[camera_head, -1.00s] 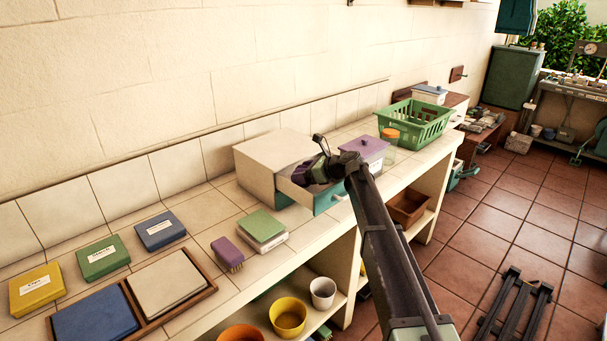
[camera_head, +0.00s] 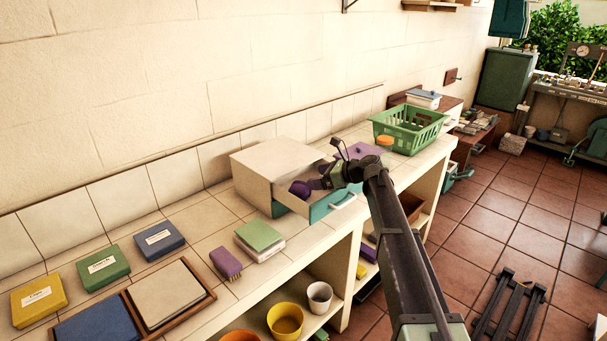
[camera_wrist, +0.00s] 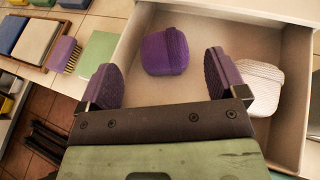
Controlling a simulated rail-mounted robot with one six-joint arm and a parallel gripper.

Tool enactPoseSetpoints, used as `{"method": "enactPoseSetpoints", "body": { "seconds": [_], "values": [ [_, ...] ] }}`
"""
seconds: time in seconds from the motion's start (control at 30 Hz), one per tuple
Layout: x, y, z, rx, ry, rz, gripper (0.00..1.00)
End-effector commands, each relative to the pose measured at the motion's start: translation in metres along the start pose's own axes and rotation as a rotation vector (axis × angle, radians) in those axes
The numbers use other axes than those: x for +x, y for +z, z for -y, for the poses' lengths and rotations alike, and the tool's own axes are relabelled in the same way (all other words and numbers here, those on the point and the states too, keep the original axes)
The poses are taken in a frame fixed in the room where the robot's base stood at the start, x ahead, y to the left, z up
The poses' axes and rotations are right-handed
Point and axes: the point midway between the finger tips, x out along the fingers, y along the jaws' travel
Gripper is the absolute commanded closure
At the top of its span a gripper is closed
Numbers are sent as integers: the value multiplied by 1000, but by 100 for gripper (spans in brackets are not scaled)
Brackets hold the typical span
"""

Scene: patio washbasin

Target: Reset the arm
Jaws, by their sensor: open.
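My gripper (camera_head: 323,183) is over the pulled-out drawer (camera_head: 338,205) of a cream box (camera_head: 268,158) on the tiled counter. In the wrist view my gripper (camera_wrist: 162,66) is open, its two purple-padded fingers wide apart with nothing between them. A rounded purple item with a ribbed edge (camera_wrist: 165,50) lies in the drawer (camera_wrist: 190,90), just beyond the fingertips and apart from them. The purple item (camera_head: 299,189) also shows in the head view. A whitish ribbed item (camera_wrist: 262,84) lies in the drawer by the right finger, partly hidden by it.
A green basket (camera_head: 408,130) stands behind my arm, beside a lilac lid (camera_head: 362,151) partly hidden by my gripper. A purple brush (camera_head: 227,263), a green-topped block (camera_head: 259,236) and several labelled boxes (camera_head: 160,239) stand left of the drawer. Pots (camera_head: 285,320) stand on the shelf below.

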Motion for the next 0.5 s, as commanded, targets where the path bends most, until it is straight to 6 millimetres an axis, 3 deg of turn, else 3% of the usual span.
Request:
{"method": "enactPoseSetpoints", "body": {
  "seconds": [0.1,0.2,0.5],
  "values": [
    [-29,4,-1,1,-2,0,10],
    [-40,2,0,1,0,0,10],
    [-44,0,0,0,1,0,10]
  ]
}}
